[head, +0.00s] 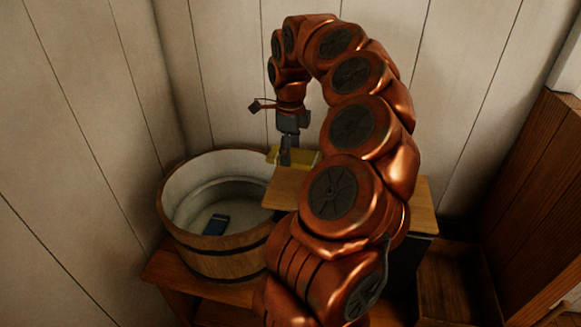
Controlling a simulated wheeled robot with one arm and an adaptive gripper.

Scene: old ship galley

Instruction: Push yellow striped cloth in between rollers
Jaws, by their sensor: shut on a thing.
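My gripper (286,157) points down above the wooden board, just right of the tub. It is shut on the yellow cloth (305,158), which shows as a small yellow patch behind and to the right of the fingers. Its stripes are too small to make out. The wooden board (283,187) lies beneath and in front of the cloth. I cannot make out the rollers; my arm covers much of the area right of the gripper.
A round wooden tub (222,262) stands left of the board on a wooden bench (165,270). A dark blue object (215,224) lies inside it. White plank walls close in behind and left. A brown wooden crate (447,285) and a wooden panel (540,190) stand at right.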

